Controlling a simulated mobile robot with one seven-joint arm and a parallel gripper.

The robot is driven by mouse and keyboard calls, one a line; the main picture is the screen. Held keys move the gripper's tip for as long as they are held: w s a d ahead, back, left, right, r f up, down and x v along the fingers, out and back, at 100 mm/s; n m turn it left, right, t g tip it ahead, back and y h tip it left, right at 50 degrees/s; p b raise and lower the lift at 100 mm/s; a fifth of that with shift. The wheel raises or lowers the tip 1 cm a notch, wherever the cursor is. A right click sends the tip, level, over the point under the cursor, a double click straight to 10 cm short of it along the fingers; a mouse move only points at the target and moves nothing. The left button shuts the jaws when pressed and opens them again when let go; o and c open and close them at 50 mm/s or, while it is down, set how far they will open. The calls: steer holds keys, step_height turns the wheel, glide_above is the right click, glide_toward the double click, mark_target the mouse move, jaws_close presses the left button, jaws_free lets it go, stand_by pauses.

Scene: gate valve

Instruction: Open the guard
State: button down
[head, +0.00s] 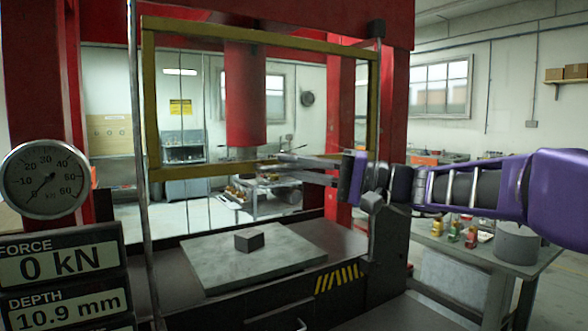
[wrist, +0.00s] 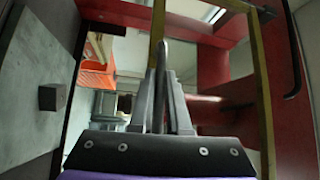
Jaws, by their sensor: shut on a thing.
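The guard (head: 149,95) is a yellow rectangular frame around a see-through pane on the front of the red press. Its lower bar hangs well above the press bed, with a gap under it. My gripper (head: 283,160) reaches in from the right, with its fingers at the middle of the lower bar. The exact contact is partly hidden by the fingers.
A small dark block (head: 249,240) sits on a grey plate (head: 210,265) under the red ram (head: 246,95). A gauge (head: 45,180) and readouts (head: 62,265) stand at left. A bench (head: 500,250) with small items is at right.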

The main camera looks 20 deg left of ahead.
steer(key=c, duration=0.9)
jaws_free()
steer(key=shift+d, duration=0.1)
steer(key=w+d+f+b, duration=0.1)
steer(key=d+f, duration=0.1)
steer(key=d, duration=1.5)
steer(key=shift+w+f, duration=0.15)
steer(key=shift+w, duration=0.1)
